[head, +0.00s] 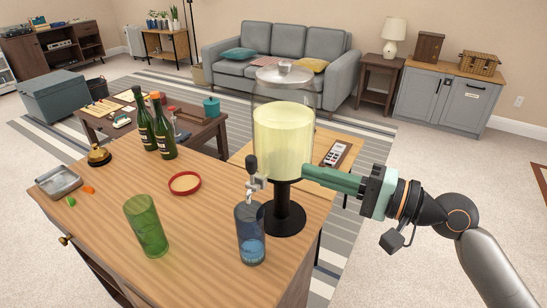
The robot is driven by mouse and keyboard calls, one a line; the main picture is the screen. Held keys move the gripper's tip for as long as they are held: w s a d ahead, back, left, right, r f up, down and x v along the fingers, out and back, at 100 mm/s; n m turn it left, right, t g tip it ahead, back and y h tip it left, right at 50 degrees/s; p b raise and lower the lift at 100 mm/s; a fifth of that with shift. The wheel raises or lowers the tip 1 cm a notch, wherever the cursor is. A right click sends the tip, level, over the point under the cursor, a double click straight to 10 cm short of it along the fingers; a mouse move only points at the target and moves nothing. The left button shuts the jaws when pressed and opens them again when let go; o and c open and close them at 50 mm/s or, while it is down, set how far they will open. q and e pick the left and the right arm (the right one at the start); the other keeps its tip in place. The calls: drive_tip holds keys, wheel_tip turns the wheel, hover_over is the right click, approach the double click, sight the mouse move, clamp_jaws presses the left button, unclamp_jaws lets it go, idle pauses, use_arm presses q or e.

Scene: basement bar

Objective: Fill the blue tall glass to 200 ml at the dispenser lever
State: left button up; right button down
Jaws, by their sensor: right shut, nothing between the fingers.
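The blue tall glass (251,239) stands upright on the wooden counter, under the dispenser's tap. Its lower part looks lighter blue; I cannot tell the liquid level exactly. The dispenser (285,140) is a clear tank of pale yellow liquid on a black pedestal. Its tap has a black lever (251,164) at the front left, standing upright. My right gripper (305,172) comes in from the right with its green fingers shut and empty. Its tips are beside the tank's lower right edge, apart from the lever in the picture. My left gripper is not in view.
A green glass (146,226) stands left of the blue one. A red-rimmed dish (185,183), two dark bottles (154,130), a bell (98,155) and a metal tray (59,182) share the counter (120,270). The counter's front middle is clear.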

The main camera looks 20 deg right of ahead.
sight(252, 172)
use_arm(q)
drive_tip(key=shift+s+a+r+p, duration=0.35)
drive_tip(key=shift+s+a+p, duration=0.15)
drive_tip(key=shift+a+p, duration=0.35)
use_arm(e)
drive_tip(key=x, duration=0.8)
drive_tip(key=shift+a, duration=0.15)
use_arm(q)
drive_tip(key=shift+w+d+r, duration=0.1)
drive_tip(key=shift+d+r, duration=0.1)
use_arm(e)
drive_tip(key=shift+w+r, duration=0.1)
use_arm(q)
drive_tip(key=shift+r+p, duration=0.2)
drive_tip(key=shift+p, duration=0.1)
use_arm(e)
drive_tip(key=shift+s+a+r+n, duration=0.1)
drive_tip(key=shift+s+a+n, duration=0.1)
drive_tip(key=shift+n, duration=0.5)
